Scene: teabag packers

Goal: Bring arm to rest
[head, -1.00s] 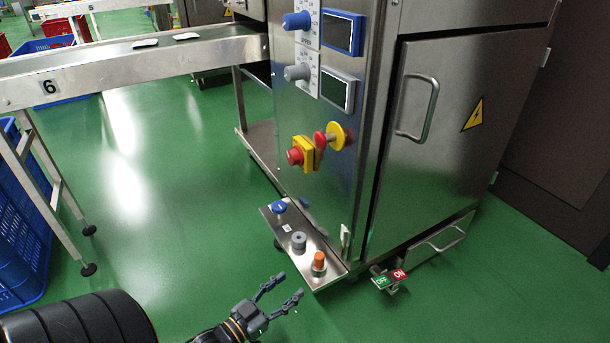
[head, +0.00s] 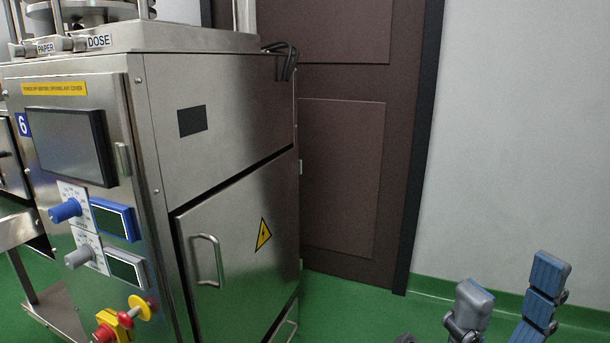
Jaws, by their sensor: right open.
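My right gripper (head: 512,284) is at the bottom right corner of the head view. Its two fingers with blue-grey pads stand apart and nothing is between them. It is clear of the packing machine, in front of the pale wall and green floor. The rest of its arm is mostly below the picture's edge. My left gripper is not in view.
The steel packing machine (head: 225,110) fills the left side, with a screen (head: 68,146), a blue knob (head: 65,211), a grey knob (head: 78,257) and a red emergency button (head: 104,333). A brown door (head: 345,160) and a pale wall (head: 520,130) stand behind.

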